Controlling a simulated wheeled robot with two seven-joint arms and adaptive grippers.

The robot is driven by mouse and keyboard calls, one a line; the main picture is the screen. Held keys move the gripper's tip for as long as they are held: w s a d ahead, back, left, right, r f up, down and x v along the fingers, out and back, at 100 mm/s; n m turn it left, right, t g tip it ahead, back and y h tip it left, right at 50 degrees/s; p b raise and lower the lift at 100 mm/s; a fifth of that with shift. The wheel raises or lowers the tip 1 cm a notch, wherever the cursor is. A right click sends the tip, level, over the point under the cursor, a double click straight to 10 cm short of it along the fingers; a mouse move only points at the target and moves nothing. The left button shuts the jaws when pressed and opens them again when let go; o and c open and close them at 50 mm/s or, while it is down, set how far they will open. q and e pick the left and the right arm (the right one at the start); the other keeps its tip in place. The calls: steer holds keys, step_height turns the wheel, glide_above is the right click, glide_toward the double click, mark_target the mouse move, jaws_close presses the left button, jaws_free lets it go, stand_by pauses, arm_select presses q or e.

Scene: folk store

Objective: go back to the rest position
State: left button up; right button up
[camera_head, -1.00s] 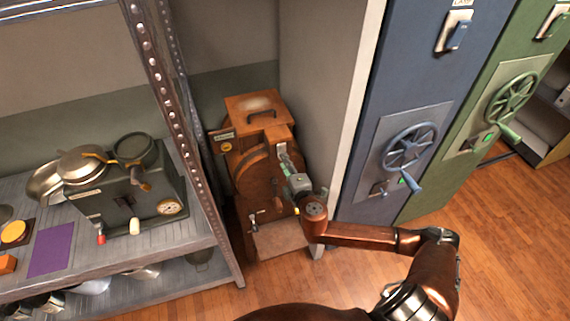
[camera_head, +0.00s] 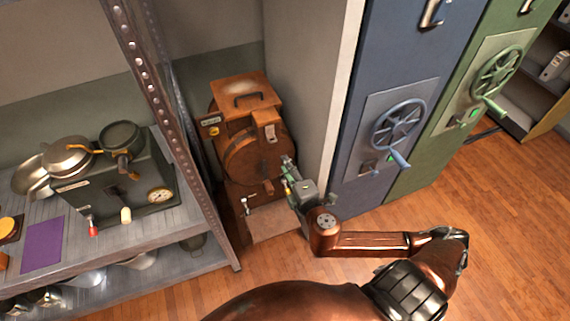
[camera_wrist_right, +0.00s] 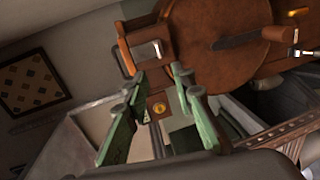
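My right gripper (camera_head: 290,172) is in front of the brown wooden machine (camera_head: 246,152), at its lower right, and does not appear to hold anything. In the right wrist view its two green fingers (camera_wrist_right: 158,74) stand apart with nothing between them. The machine's rounded body (camera_wrist_right: 218,40) lies beyond the fingertips, with a plate and switch (camera_wrist_right: 147,52) on it. My left gripper is not in view.
A metal shelf (camera_head: 205,225) with pans and a dark stove-like box (camera_head: 120,195) stands at left. Blue (camera_head: 385,60) and green (camera_head: 465,100) cabinets with handwheels stand at right. Open wooden floor (camera_head: 505,215) lies at the lower right.

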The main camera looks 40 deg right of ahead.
stand_by(0.7)
steer(key=w+d+f+m+g, duration=0.15)
steer(key=d+f, duration=0.25)
steer(key=f, duration=0.8)
steer(key=d+f+m+g, duration=0.1)
steer(key=d+f+g, duration=0.25)
steer(key=f, duration=0.85)
steer(key=s+d+f+m+g, duration=0.2)
steer(key=s+f, duration=0.4)
steer(key=f, duration=0.4)
steer(key=s+d+f+m+g, duration=0.15)
steer(key=s+f, duration=0.35)
steer(key=f, duration=0.6)
steer(key=s+d+f+m+g, duration=0.1)
steer(key=s+f+g, duration=0.1)
steer(key=s+f, duration=0.6)
steer(key=s+a+f+m+g+y, duration=0.1)
steer(key=s+a+f, duration=0.3)
steer(key=s, duration=0.6)
steer(key=s+a+f+m+g+y, duration=0.1)
steer(key=s+a+f+m+g, duration=0.1)
steer(key=s+f, duration=0.7)
steer(key=s+a+f+m+g+y, duration=0.1)
steer(key=s+a+f+m, duration=0.2)
steer(key=s+a+f, duration=0.4)
steer(key=s, duration=0.6)
steer(key=shift+s+m+g+y, duration=0.15)
steer(key=shift+m+g+y, duration=0.15)
steer(key=shift+g, duration=0.05)
